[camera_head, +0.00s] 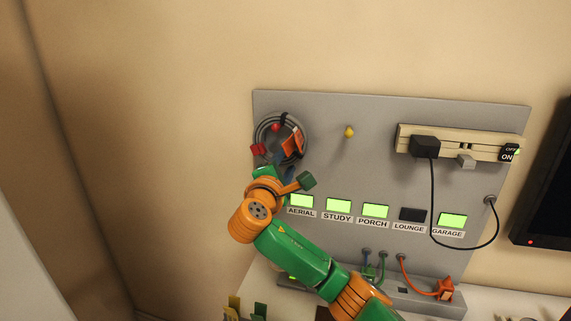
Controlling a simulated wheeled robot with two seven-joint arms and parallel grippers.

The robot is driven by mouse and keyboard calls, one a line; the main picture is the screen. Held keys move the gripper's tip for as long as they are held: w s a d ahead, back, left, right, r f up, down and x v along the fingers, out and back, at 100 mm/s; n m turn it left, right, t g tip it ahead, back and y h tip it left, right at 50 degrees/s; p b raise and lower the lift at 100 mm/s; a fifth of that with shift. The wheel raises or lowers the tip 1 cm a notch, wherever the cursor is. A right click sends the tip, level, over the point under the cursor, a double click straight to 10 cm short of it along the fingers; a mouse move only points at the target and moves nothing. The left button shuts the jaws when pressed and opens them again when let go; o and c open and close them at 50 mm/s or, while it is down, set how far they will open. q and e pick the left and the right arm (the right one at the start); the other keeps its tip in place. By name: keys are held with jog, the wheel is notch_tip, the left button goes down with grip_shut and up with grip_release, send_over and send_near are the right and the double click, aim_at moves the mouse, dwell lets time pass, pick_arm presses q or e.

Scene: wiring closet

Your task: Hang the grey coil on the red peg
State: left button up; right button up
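The grey coil (261,131) is at the upper left of the grey wall panel, a loop of cable with a black strap at its top and a red end piece at its lower left. The red peg (276,127) shows inside the loop, near its top. I cannot tell whether the coil's weight rests on it. My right gripper (289,156) is at the lower right part of the coil, with orange parts over the loop. Its fingertips are small and partly hidden, so its grip is unclear. My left gripper is not clearly seen.
A yellow peg (349,132) stands bare to the right. A beige power strip (460,142) with a black plug is at the panel's upper right. Labelled green displays (375,211) line the middle. A grey box (425,300) with coloured cables is below, and a dark screen (546,185) is far right.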

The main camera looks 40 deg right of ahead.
jog(key=shift+o, duration=0.7)
jog(key=p+v, duration=0.1)
jog(key=v, duration=0.7)
jog(key=shift+p, duration=0.4)
jog(key=shift+s+a, duration=0.1)
jog(key=shift+a, duration=0.05)
